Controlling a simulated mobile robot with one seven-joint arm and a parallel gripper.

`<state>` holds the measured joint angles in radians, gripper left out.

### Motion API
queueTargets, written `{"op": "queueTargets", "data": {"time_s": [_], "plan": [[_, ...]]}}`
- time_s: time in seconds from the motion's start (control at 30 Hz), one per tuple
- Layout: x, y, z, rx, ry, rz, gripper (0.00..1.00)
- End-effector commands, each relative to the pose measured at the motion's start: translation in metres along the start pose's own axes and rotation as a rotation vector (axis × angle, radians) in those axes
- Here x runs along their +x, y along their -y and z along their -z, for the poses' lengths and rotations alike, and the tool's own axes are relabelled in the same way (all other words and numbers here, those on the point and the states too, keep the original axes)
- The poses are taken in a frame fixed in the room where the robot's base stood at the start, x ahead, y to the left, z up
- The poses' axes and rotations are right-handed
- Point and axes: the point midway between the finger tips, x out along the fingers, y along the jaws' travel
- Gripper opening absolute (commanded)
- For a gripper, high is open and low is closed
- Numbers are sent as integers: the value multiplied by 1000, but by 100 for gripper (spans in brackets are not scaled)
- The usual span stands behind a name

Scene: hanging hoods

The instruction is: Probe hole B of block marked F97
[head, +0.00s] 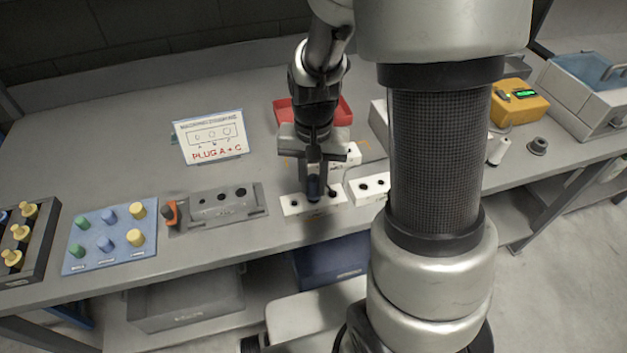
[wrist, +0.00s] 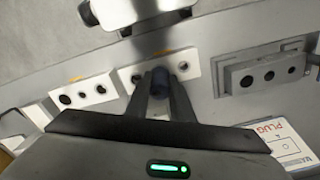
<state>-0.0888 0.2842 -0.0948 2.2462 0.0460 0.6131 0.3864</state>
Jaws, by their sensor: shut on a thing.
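My gripper (head: 314,172) is shut on a dark blue cylindrical probe (head: 314,188). The probe is upright at the middle of a white block (head: 298,211) near the table's front edge. In the wrist view, the probe (wrist: 160,82) sits between my fingertips, over the middle of the same block (wrist: 125,74). An outer hole shows on each side of it; the middle hole is hidden. I cannot tell how deep the probe is, if it is in at all. The marking F97 is not readable on any block.
A second white block (head: 370,188) stands close on the right, with another behind my gripper. A grey fixture (head: 255,205) with three holes lies to the left. A sign (head: 209,137) reads PLUG A + C. A red bin (head: 284,112) stands behind; a blue peg board (head: 80,262) is farther left.

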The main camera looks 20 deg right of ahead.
Motion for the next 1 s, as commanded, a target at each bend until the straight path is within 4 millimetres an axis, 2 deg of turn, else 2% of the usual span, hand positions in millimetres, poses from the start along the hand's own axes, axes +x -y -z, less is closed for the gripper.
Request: {"op": "queueTargets", "data": {"time_s": [1.0], "plan": [[16,0,0,0,0,0,0]]}}
